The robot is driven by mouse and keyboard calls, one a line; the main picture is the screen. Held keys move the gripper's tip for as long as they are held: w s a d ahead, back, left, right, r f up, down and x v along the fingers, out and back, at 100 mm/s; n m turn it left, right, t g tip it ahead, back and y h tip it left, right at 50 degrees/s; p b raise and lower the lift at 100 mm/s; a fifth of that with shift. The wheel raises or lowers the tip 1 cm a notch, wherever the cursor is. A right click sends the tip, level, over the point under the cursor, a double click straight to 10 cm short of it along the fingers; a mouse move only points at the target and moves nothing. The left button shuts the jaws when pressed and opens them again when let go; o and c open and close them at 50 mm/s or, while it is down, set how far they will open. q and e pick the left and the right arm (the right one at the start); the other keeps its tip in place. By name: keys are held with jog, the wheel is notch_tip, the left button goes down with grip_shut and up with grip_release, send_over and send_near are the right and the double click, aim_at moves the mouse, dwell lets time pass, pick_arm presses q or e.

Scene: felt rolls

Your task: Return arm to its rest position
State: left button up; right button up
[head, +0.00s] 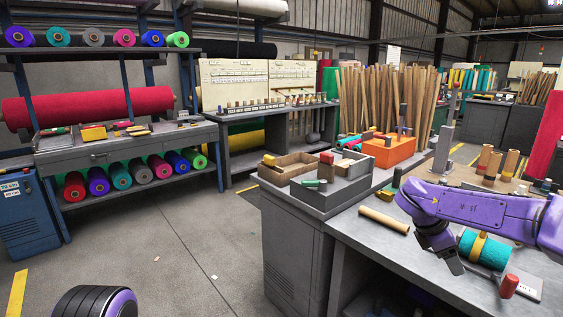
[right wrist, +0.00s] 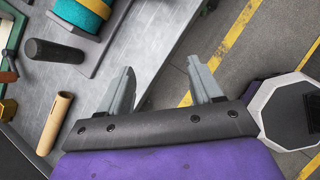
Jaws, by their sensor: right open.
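My right arm (head: 480,210) comes in from the right over the grey workbench. Its right gripper (head: 453,264) points down near the bench's front edge. In the right wrist view the right gripper (right wrist: 163,82) has its two grey fingers well apart, with nothing between them. One finger shows against the bench top and the other against the floor. A teal felt roll (head: 492,254) with a yellow band lies on the bench right of the gripper, partly behind my arm. The roll also shows in the right wrist view (right wrist: 88,16). My left gripper is not in view.
A cardboard tube (head: 384,220) lies on the bench left of the gripper. A red cylinder (head: 509,286) stands near the roll. Grey and orange trays (head: 388,153) stand farther back. A dark cylinder (right wrist: 54,51) lies near the roll. Open floor (head: 180,245) is at left.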

jog(key=s+a+f+m+t, duration=0.3)
jog(key=f+m, duration=0.5)
jog(key=m, duration=0.4)
jog(key=s+a+f+m+t, duration=0.2)
jog(key=f+m+t, duration=0.1)
jog(key=f+m, duration=0.65)
jog(key=s+a+f+m+t, duration=0.3)
jog(key=f+m, duration=0.4)
jog(key=m, duration=0.6)
jog(key=s+f+n+g+y, duration=0.2)
jog(key=s+f+n, duration=0.4)
jog(key=s, duration=0.8)
jog(key=s+a+f+n+g+y, duration=0.1)
jog(key=s+f+n+g, duration=0.2)
jog(key=s, duration=1.2)
notch_tip(320, 180, down, 3)
jog(key=n, duration=0.2)
jog(key=shift+a+r+n+g+y+p, duration=0.15)
jog(key=shift+a+n+g+y+p, duration=0.15)
jog(key=shift+n+g+y, duration=0.1)
jog(key=shift+w, duration=0.1)
